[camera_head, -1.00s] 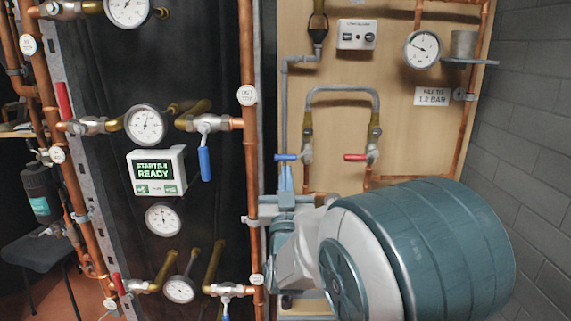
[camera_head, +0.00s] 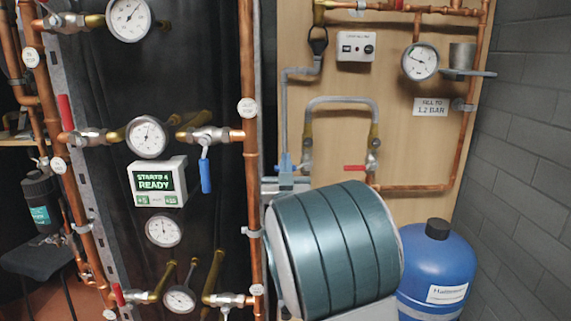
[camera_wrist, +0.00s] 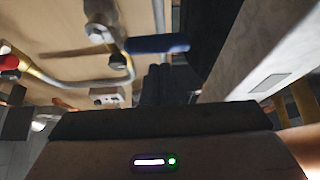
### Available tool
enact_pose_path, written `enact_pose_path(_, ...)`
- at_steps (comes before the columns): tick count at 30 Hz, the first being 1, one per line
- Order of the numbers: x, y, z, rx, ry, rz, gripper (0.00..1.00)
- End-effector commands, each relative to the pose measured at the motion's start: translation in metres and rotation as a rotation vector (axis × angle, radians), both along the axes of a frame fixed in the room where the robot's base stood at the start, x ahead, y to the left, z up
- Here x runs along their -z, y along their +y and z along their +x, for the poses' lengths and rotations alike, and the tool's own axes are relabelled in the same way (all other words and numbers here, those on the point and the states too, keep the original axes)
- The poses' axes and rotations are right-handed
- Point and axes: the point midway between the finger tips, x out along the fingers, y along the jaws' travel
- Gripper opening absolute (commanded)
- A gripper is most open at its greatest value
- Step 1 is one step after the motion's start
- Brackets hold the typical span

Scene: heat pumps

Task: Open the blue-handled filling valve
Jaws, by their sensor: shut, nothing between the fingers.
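The blue handle of the filling valve (camera_wrist: 157,43) shows in the wrist view as a bar lying across the picture, just beyond my fingertips. My gripper (camera_wrist: 158,72) is shut and empty, its dark fingers pointing toward the bar. I cannot tell whether they touch it. In the head view my gripper (camera_head: 286,178) is at the left leg of the grey filling loop (camera_head: 341,100), in front of the left valve. There the blue handle is hard to tell apart from the fingers. The red-handled valve (camera_head: 372,167) is on the loop's right leg.
A pressure gauge (camera_head: 420,60) and a "fill to 1.2 bar" sign (camera_head: 431,107) are on the wooden board. A vertical copper pipe (camera_head: 248,150) stands left of my gripper. A blue tank (camera_head: 437,270) stands at lower right.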

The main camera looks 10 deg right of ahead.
Motion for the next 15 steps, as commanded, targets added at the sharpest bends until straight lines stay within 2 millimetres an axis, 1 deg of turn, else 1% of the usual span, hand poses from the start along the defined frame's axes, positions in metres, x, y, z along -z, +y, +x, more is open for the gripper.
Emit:
enact_pose_path(1, 0.0062, -0.0002, 0.0012, 0.001, 0.001, -0.001, 0.00)
enact_pose_path(4, 0.0116, -0.0008, 0.0019, 0.001, -0.001, 0.000, 0.00)
enact_pose_path(15, 0.0138, -0.0010, 0.0022, 0.000, -0.002, 0.001, 0.00)
